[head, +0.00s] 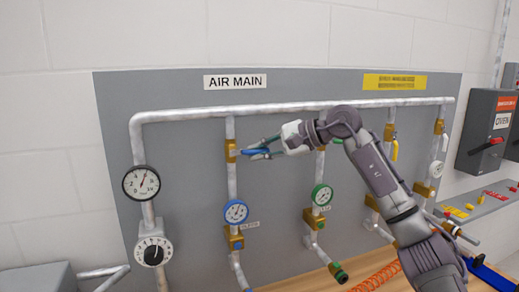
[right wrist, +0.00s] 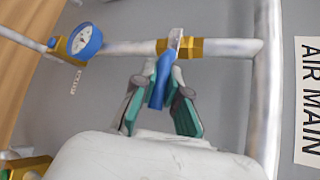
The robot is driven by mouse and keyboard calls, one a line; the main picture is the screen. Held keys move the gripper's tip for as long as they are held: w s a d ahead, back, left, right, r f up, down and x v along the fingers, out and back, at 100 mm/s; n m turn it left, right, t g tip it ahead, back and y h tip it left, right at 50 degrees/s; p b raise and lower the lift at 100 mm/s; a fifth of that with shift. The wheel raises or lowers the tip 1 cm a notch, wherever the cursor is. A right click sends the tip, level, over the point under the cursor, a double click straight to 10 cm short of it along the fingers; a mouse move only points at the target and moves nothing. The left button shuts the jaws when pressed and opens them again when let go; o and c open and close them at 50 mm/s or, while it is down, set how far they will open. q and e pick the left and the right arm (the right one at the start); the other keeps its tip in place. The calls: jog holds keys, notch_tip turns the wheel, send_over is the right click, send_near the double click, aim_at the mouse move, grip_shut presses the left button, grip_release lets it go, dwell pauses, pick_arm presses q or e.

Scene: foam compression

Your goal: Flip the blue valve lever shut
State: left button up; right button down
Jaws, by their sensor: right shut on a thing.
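The blue valve lever (right wrist: 161,82) sits on a brass valve body (right wrist: 186,48) in a vertical pipe. In the head view the lever (head: 254,152) sticks out sideways to the right from its brass valve (head: 231,151), across the pipe. My right gripper (head: 263,149) reaches in from the right and is shut on the lever. In the right wrist view its green-padded fingers (right wrist: 162,98) stand on both sides of the blue handle. My left gripper is in neither view.
A blue-rimmed gauge (head: 236,212) hangs below the valve on the same pipe. A white-faced gauge (head: 141,183) and dial (head: 153,251) are at left. The panel (head: 180,125) between pipes is bare.

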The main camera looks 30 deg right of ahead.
jog(key=c, duration=1.2)
grip_release()
jog(key=shift+d, duration=0.1)
jog(key=v, duration=1.2)
